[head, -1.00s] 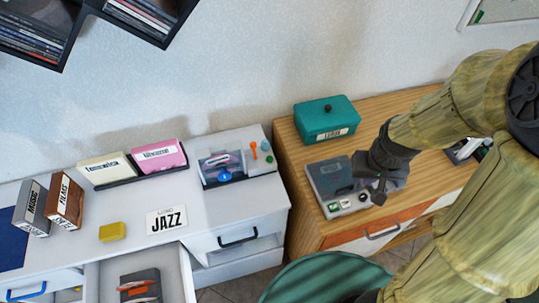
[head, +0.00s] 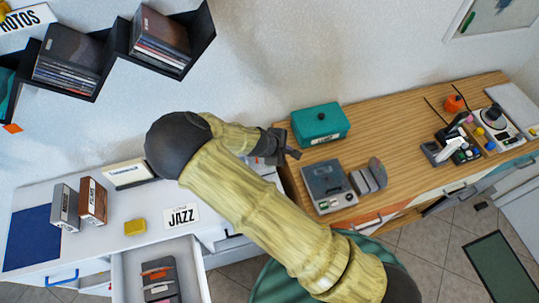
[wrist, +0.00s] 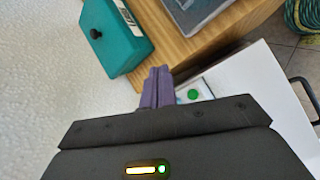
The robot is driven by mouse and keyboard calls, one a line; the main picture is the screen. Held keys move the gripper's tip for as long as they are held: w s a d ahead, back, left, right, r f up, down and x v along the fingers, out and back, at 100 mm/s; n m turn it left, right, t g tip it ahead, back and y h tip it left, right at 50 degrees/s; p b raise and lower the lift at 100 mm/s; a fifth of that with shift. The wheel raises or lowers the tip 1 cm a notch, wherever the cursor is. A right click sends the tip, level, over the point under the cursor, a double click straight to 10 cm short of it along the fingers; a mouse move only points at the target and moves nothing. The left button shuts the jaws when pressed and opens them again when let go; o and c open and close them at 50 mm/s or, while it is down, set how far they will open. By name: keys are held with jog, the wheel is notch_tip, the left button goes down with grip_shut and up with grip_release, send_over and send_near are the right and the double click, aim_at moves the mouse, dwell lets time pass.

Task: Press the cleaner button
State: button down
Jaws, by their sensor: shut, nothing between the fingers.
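My gripper (head: 293,147) is at the gap between the white dresser and the wooden cabinet, left of the teal box. In the wrist view, its purple fingers (wrist: 158,87) are closed together and empty. A round green button (wrist: 193,94) on a small white panel lies just right of the fingertips; I cannot tell whether they touch it. The head view has my arm hiding this part of the dresser. A grey device (head: 328,185) with a dark lid and small front controls stands on the wooden cabinet; its edge shows in the wrist view (wrist: 193,12). Which device is the cleaner is not readable.
A teal box (head: 320,124) with a dark knob stands on the wooden cabinet (head: 400,130), also close in the wrist view (wrist: 112,38). A grey slotted rack (head: 369,178) is beside the grey device. An open drawer (head: 197,270) juts out below the JAZZ card (head: 181,217).

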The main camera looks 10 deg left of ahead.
jog(key=a+r+n+t+p, duration=0.1)
jog(key=a+n+t, duration=0.1)
jog(key=a+n, duration=0.2)
jog(key=shift+a+y+p, duration=0.3)
jog(key=shift+a, duration=0.9)
jog(key=shift+s, duration=0.15)
notch_tip(320, 180, down, 9)
jog(key=b, duration=0.6)
jog(key=shift+r, duration=0.2)
dwell(0.6)
jog(key=shift+f+b, duration=0.4)
jog(key=shift+s, duration=0.1)
